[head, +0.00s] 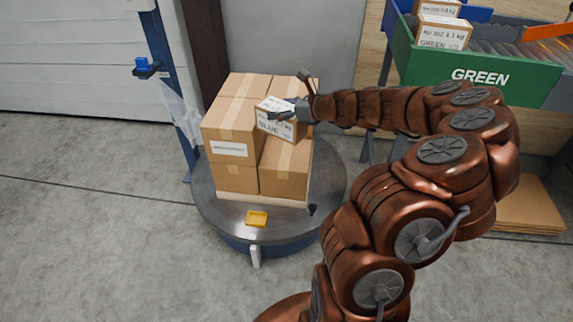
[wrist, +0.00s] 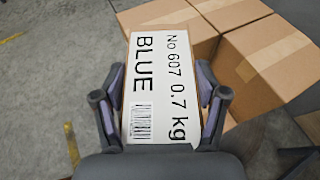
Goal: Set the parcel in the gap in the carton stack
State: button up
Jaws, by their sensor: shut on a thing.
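The parcel (head: 281,119) is a small carton with a white label reading "BLUE", "No 607" and "0.7 kg". My gripper (head: 290,110) is shut on it; in the wrist view the gripper's fingers (wrist: 161,100) press its two sides. The carton stack (head: 231,118) stands on a wooden pallet on a round turntable. Its front right column (head: 285,168) is lower than the cartons around it, which leaves a gap on top. The parcel is at that gap, slightly tilted. I cannot tell whether it touches the cartons, and its underside is hidden.
The round grey turntable (head: 225,212) carries a yellow item (head: 257,218) near its front edge. A blue post (head: 170,80) stands at left. A green bin (head: 480,72) marked "GREEN" holds cartons at upper right. Flat cardboard (head: 530,205) lies at right. The floor at left is clear.

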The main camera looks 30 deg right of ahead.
jog(key=s+d+f+b, duration=0.4)
jog(key=d+f+b, duration=0.2)
jog(key=f, duration=0.1)
jog(key=s+d+f+b, duration=0.4)
jog(key=d+f+b, duration=0.1)
jog(key=f, duration=0.2)
jog(key=shift+n+y, duration=0.3)
jog(key=shift+y, duration=0.1)
jog(key=b+x, duration=0.2)
jog(key=x, duration=0.3)
jog(key=w+d+b+x, duration=0.1)
jog(key=b+x, duration=0.2)
jog(key=x, duration=0.3)
jog(key=d+r+b+x, duration=0.1)
jog(key=b+x, duration=0.2)
jog(key=x, duration=0.2)
jog(key=shift+w+d, duration=0.1)
jog(key=shift+w, duration=0.55)
jog(key=shift+r, duration=0.1)
jog(key=o, duration=1.8)
